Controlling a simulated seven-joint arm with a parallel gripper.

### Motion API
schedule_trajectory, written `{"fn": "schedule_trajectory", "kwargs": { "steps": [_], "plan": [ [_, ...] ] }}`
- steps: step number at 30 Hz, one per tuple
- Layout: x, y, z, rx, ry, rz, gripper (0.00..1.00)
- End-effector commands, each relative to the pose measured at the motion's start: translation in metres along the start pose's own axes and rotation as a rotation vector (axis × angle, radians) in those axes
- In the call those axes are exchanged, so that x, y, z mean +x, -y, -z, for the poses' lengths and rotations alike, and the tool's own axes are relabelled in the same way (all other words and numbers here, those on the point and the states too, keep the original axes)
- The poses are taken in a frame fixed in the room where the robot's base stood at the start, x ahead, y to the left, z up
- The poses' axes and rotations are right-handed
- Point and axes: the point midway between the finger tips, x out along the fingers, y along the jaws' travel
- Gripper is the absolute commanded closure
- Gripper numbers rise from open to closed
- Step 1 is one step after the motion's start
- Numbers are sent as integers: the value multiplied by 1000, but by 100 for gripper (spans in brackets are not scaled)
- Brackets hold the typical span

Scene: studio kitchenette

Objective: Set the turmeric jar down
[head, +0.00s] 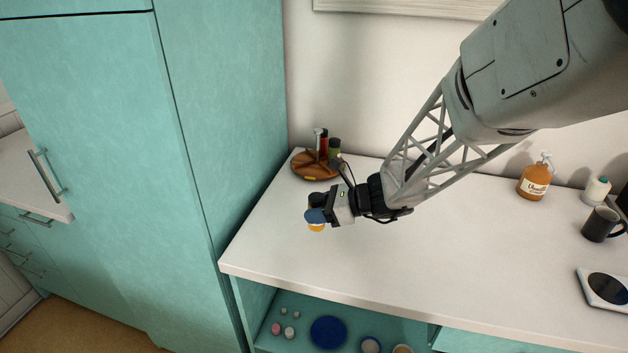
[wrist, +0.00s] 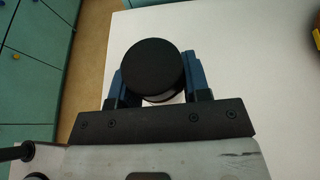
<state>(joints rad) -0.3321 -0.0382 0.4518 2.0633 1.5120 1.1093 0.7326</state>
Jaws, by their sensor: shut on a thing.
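The turmeric jar (head: 316,227) has a black lid and a yellow-orange lower part. My gripper (head: 315,214) is shut on its sides, with one blue finger covering its middle in the head view. In the wrist view the round black lid (wrist: 154,68) faces the camera between the two blue fingers of my gripper (wrist: 156,80), and hides the jar's body. The jar appears upright over the left part of the white counter (head: 270,240). I cannot tell whether its base touches the counter.
A round wooden tray (head: 299,168) with several bottles stands at the back left, near the tall teal cabinet (head: 220,110). A soap bottle (head: 534,182), a dark mug (head: 598,224) and a scale (head: 606,288) stand at the right. The counter's middle front is clear.

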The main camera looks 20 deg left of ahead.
Motion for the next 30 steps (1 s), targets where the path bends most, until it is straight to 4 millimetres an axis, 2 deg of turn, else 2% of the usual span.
{"fn": "schedule_trajectory", "kwargs": {
  "steps": [7, 15, 22, 30],
  "plan": [
    [6, 55, -13, 91, 2, 223, 82],
    [2, 112, -22, 199, 3, 485, 82],
    [-2, 136, -23, 253, 2, 613, 82],
    [-4, 142, -23, 269, 1, 652, 82]
  ]
}}
